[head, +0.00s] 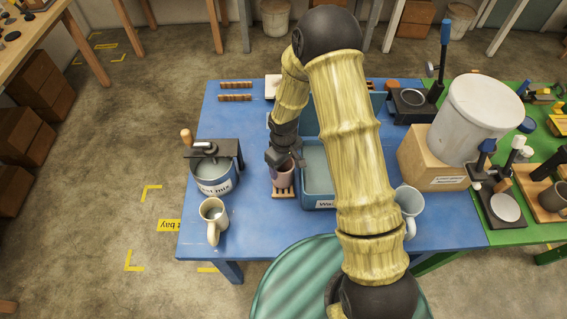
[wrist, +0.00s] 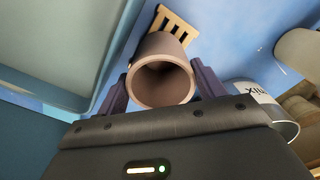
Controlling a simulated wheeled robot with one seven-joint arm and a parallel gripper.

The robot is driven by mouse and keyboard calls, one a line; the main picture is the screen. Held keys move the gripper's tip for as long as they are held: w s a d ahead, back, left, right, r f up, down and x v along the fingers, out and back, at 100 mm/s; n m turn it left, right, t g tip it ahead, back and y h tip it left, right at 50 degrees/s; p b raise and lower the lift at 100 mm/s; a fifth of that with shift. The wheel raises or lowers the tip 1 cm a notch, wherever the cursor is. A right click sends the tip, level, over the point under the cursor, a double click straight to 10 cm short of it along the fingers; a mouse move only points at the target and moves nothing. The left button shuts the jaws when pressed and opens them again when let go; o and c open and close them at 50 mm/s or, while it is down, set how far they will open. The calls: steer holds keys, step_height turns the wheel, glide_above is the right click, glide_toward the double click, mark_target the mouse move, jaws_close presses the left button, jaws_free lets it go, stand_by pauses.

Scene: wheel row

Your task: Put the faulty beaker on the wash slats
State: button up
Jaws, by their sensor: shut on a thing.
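My gripper (head: 281,163) is shut on a mauve-brown beaker (head: 284,178), which shows open-mouthed between the two dark fingers in the wrist view (wrist: 163,75). The wooden slats (head: 283,194) lie on the blue table just below the beaker in the head view. In the wrist view the slats (wrist: 177,24) show beyond the beaker's far end. The beaker hides part of them, and I cannot tell whether it touches them. No mark of a fault can be made out on the beaker.
A blue tub (head: 318,187) of water stands close right of the beaker. A labelled pot (head: 214,180) with a clamp and a cream mug (head: 212,212) stand left. A pale blue mug (head: 410,202) is right of my arm. Two slatted strips (head: 235,98) lie at the back left.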

steer(key=shift+f, duration=0.2)
steer(key=o, duration=1.2)
step_height(320, 180, up, 12)
steer(key=b, duration=0.2)
steer(key=shift+r, duration=0.15)
